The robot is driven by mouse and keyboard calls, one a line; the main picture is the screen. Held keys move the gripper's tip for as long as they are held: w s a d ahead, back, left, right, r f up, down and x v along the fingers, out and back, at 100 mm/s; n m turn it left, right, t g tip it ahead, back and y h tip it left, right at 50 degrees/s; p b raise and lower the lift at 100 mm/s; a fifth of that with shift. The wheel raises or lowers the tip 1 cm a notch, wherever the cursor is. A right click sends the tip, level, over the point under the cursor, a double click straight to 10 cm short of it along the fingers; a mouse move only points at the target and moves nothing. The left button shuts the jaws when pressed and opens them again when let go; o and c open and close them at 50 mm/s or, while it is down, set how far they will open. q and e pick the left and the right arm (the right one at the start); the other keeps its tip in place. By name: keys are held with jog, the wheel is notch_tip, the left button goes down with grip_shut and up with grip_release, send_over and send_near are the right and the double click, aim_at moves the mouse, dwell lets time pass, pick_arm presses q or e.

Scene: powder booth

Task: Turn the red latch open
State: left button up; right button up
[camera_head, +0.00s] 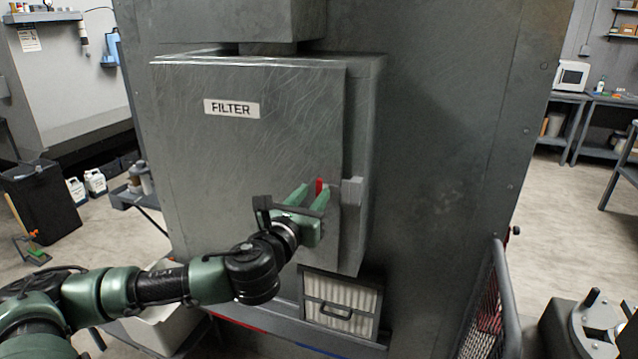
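The red latch (319,186) is a small upright red piece near the right edge of the grey filter box door (245,150). My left gripper (314,190) is at the door, its two green fingers spread apart and pointing at the latch. The latch shows between the fingertips, closer to the right one. The gripper partly hides its lower part, and I cannot tell if a finger touches it. My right gripper is not in view.
A grey bracket (352,191) stands right of the latch. A pleated filter (340,303) with a dark handle sits below the box. A mesh barrier (489,315) stands at the lower right. Open floor (560,215) lies to the right.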

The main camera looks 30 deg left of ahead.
aim_at(318, 189)
pick_arm(q)
jog(key=p+x, duration=0.1)
jog(key=x, duration=0.3)
jog(key=shift+w, duration=0.1)
grip_shut()
